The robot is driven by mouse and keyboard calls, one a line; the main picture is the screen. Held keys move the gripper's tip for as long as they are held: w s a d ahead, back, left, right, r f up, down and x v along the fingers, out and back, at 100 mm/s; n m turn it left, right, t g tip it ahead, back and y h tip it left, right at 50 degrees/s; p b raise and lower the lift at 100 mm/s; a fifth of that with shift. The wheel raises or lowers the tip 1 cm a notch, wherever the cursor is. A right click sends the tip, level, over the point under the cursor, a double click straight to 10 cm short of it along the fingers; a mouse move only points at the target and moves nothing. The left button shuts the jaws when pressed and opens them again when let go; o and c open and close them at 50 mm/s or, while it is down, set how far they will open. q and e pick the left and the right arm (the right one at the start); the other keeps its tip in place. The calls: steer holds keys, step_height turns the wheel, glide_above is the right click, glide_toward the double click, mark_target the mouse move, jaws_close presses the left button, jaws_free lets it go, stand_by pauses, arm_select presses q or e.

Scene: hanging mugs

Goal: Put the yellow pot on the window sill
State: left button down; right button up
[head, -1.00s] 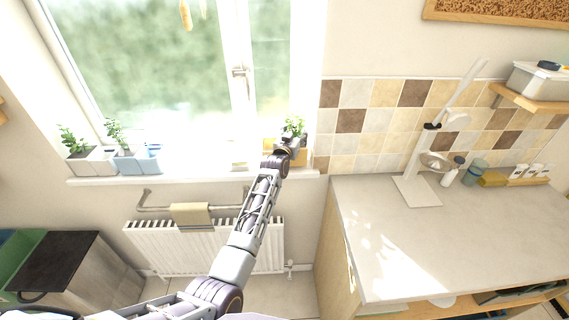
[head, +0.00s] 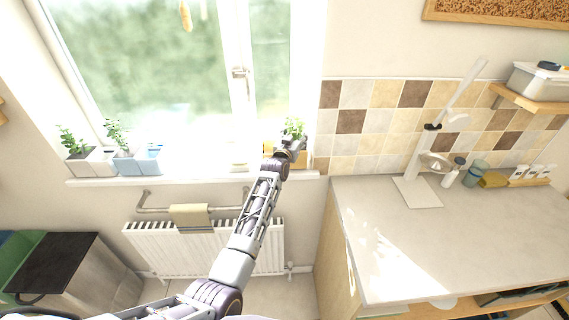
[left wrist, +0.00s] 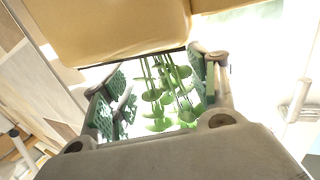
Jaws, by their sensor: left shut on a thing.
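The yellow pot (head: 300,160) with a green plant (head: 293,127) is at the right end of the window sill (head: 200,178), mostly behind my left gripper (head: 290,147). In the left wrist view the pot (left wrist: 110,30) fills the top and the plant's stems (left wrist: 168,90) hang between the fingers. My left gripper (left wrist: 160,90) is shut on the pot. I cannot tell whether the pot's base touches the sill. My right gripper is not in view.
A white pot (head: 85,165) and a blue pot (head: 140,163), with plants, stand at the sill's left end. A small pale block (head: 238,160) lies nearer the middle. A radiator (head: 205,245) and towel (head: 190,216) are below. A worktop (head: 450,240) is on the right.

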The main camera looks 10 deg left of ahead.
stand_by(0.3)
arm_select(q)
steer(key=shift+c, duration=1.8)
jaws_free()
steer(key=shift+f, duration=0.1)
steer(key=shift+o, duration=0.7)
steer(key=shift+f, duration=0.25)
steer(key=shift+o, duration=0.9)
steer(key=shift+r, duration=0.15)
steer(key=shift+s, duration=0.25)
